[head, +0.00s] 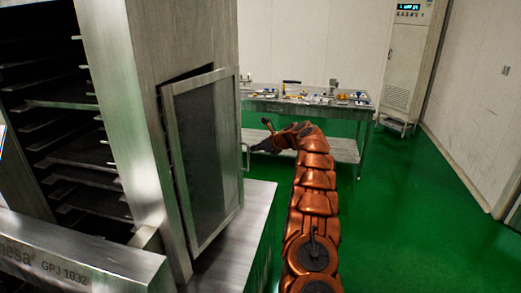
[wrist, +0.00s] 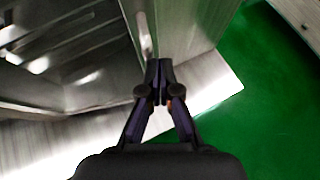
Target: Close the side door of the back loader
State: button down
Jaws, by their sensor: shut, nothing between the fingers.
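The side door (head: 207,150) is a steel-framed panel with a dark window on the right side of the big steel back loader (head: 115,100) in the head view. It stands slightly ajar, with a dark gap along its top edge. A thin bar handle (head: 247,158) shows at its right edge. My gripper (head: 253,148) is beside that edge, close to the handle. In the wrist view my gripper (wrist: 159,68) is shut and empty, with its fingertips by a steel panel (wrist: 185,30) and a pale vertical bar (wrist: 143,35). I cannot tell whether they touch.
Racks of dark trays (head: 75,105) fill the loader's open front at left. A steel ledge (head: 245,225) runs below the door. A steel table (head: 320,107) with small items stands behind my arm. A tall cabinet (head: 405,60) is at the back right. Green floor (head: 415,200) is clear at right.

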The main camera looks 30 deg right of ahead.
jog(key=w, duration=0.1)
jog(key=w+a, duration=0.1)
jog(key=w, duration=0.1)
jog(key=w+a, duration=0.1)
jog(key=shift+w, duration=0.4)
dwell(0.7)
jog(key=shift+w, duration=0.1)
jog(key=shift+w+a, duration=0.15)
jog(key=shift+a, duration=0.05)
dwell(0.6)
jog(key=shift+d+r, duration=0.1)
jog(key=shift+r, duration=0.05)
